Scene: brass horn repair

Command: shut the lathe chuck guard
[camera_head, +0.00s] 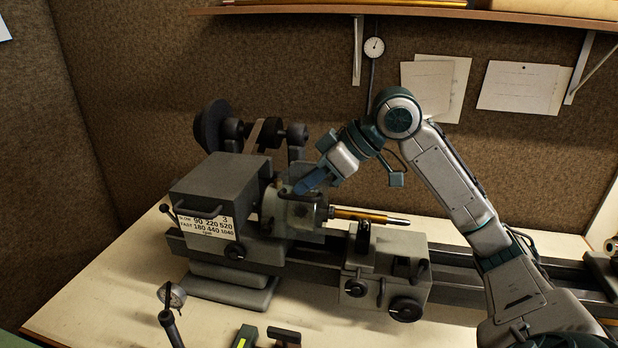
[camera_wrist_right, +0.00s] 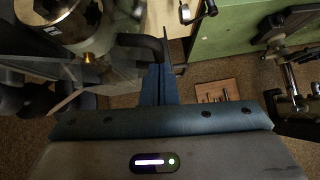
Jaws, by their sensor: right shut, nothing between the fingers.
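The lathe chuck (camera_head: 318,212) sits at the right of the grey headstock, with a brass rod (camera_head: 362,215) reaching right from it. A clear, faintly tinted chuck guard (camera_head: 284,212) shows around the chuck; how far down it sits is hard to tell. My right gripper (camera_head: 305,187) is shut and empty, at the top of the guard area. In the right wrist view, its blue fingers (camera_wrist_right: 158,84) are together beside a dark bent handle (camera_wrist_right: 146,43), seemingly the guard's; contact cannot be told. The round metal chuck (camera_wrist_right: 68,18) shows at upper left. My left gripper is out of view.
The headstock (camera_head: 212,188) and belt pulleys (camera_head: 217,126) stand left of and behind the chuck. The carriage (camera_head: 385,275) is on the bed to the right. A dial gauge (camera_head: 374,47) hangs on the wall.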

